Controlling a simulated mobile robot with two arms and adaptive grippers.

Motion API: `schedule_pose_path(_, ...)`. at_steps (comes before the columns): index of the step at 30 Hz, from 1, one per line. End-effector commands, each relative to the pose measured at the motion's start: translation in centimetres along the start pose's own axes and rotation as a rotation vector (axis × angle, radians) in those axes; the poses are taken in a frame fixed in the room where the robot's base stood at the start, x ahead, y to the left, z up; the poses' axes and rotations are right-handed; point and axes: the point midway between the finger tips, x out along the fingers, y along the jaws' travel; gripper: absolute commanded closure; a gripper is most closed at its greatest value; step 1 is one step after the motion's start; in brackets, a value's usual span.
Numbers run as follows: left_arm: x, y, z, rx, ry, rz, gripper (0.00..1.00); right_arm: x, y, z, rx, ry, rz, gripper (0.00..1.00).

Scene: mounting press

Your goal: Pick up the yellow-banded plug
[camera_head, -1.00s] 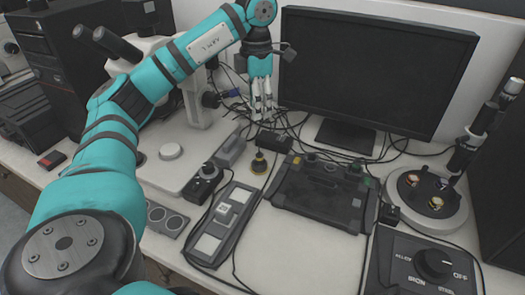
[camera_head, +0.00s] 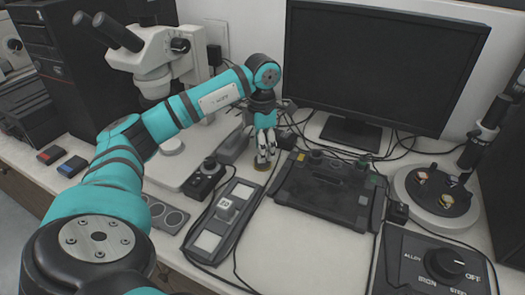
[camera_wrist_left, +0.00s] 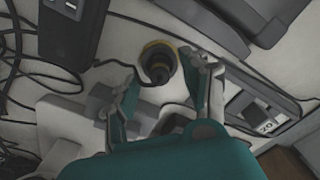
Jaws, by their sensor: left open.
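The yellow-banded plug is a small dark round knob with a yellow ring around it. In the left wrist view the plug (camera_wrist_left: 158,62) sits upright on the pale bench, between the two fingertips. My left gripper (camera_head: 264,162) is open and points down over it in the head view, hiding most of the plug there. In the left wrist view my left gripper (camera_wrist_left: 158,72) has one finger on each side of the plug. I cannot tell whether either finger touches it. My right gripper is not in view.
A black console (camera_head: 328,190) stands close to the right of the gripper. A joystick box (camera_head: 205,180) and a long dark plate (camera_head: 223,220) lie to the left. The monitor (camera_head: 385,70) and loose cables are behind. A round turntable (camera_head: 408,212) stands at right.

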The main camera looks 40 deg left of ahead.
Motion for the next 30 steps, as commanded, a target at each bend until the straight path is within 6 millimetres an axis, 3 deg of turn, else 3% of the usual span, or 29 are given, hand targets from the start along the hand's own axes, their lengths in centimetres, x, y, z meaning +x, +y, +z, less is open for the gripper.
schedule_pose_path(4,1.35,0.02,-0.06,0.0,0.001,0.001,0.53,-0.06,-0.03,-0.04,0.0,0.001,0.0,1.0)
schedule_pose_path(11,1.47,0.02,-0.03,0.0,-0.001,0.001,0.53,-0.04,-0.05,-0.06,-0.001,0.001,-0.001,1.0)
schedule_pose_path(22,1.44,0.02,-0.02,0.0,-0.001,0.001,1.0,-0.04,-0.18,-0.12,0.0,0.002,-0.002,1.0)
schedule_pose_path(30,1.17,0.03,0.01,-0.001,-0.002,0.001,1.0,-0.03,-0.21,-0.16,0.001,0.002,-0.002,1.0)
